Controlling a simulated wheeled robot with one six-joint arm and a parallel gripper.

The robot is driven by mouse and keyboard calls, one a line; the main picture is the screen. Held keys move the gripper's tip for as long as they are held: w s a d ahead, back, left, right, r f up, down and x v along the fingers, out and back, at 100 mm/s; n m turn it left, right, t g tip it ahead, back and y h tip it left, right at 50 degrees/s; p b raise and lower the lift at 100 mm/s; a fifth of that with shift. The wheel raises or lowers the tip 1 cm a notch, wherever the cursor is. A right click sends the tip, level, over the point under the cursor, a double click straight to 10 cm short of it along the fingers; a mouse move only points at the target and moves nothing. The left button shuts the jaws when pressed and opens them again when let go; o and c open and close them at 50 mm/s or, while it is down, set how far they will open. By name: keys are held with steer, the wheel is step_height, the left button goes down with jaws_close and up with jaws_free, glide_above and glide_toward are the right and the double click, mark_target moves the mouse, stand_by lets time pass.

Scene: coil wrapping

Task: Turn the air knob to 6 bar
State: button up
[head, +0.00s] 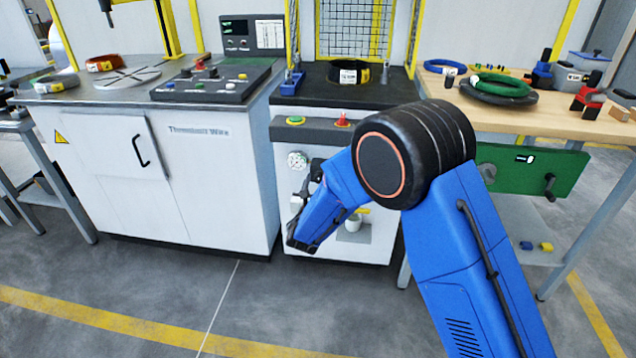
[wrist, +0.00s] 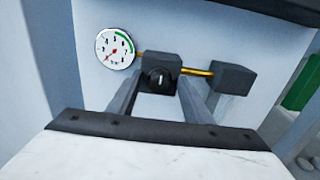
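The air knob (wrist: 158,80) is a dark round knob with a white pointer mark, pointing roughly up, on the front of a grey regulator block (wrist: 162,64). The round white pressure gauge (wrist: 115,49) is left of it, with a green arc at upper right. Its red needle points to the lower left, near the low end; the exact value is too small to read. The gauge also shows in the head view (head: 297,160). My gripper (wrist: 159,88) is open, its fingers at the left and right of the knob. Contact cannot be told.
A brass pipe (wrist: 198,72) runs from the regulator to a second grey block (wrist: 235,79) at right. Above are a green button (head: 296,120) and a red button (head: 342,120). A wooden bench (head: 520,120) stands at right and a white cabinet (head: 200,180) at left.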

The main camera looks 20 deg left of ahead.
steer(key=c, duration=0.9)
steer(key=shift+o, duration=0.2)
